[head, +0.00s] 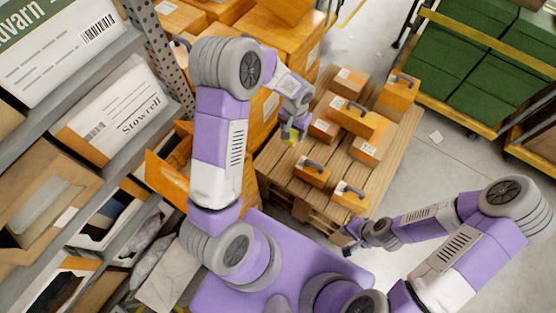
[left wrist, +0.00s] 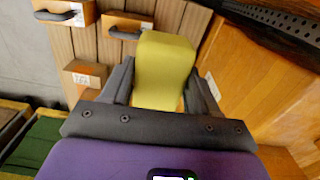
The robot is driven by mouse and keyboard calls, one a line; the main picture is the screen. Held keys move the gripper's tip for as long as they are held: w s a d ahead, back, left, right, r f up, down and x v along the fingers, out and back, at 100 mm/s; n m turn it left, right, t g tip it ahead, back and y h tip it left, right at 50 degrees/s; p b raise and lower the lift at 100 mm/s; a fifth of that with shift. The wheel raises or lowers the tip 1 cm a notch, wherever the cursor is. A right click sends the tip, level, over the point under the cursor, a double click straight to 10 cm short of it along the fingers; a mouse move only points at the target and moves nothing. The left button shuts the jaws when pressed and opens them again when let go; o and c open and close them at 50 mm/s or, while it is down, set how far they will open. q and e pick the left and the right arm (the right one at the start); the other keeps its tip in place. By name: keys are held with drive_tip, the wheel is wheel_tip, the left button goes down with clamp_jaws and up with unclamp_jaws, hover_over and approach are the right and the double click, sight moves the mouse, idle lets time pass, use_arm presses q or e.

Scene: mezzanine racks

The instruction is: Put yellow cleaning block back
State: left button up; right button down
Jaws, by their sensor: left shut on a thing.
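The yellow cleaning block (left wrist: 165,68) is held between the two dark fingers of my left gripper (left wrist: 160,92) in the left wrist view. In the head view my left gripper (head: 293,132) is over the left part of the wooden pallet, and only a small bit of the block (head: 289,140) shows beneath it. The gripper is shut on the block. My right gripper (head: 349,241) is low near the pallet's front corner, away from the block; its fingers are too small to tell open or shut.
The pallet (head: 385,185) carries several orange-brown boxes, some with dark handles (head: 360,116). Green crates on a trolley (head: 470,60) stand at right. Grey floor is free at right.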

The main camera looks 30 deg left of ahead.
use_arm(q)
drive_tip(key=w+a+f+b, duration=0.1)
drive_tip(key=a+f+b, duration=0.2)
drive_tip(key=f, duration=0.5)
drive_tip(key=w+a+f+b, duration=0.2)
drive_tip(key=a+f+b, duration=0.15)
drive_tip(key=f, duration=0.55)
drive_tip(key=w+a+f+b, duration=0.15)
drive_tip(key=f+b, duration=0.25)
drive_tip(key=f, duration=0.4)
drive_tip(key=b, duration=0.2)
hover_over(276, 159)
drive_tip(key=shift+m, duration=0.3)
wheel_tip(276, 159, down, 7)
wheel_tip(276, 159, down, 4)
drive_tip(key=shift+f+b, duration=0.1)
drive_tip(key=shift+b, duration=0.85)
drive_tip(key=o, duration=1.1)
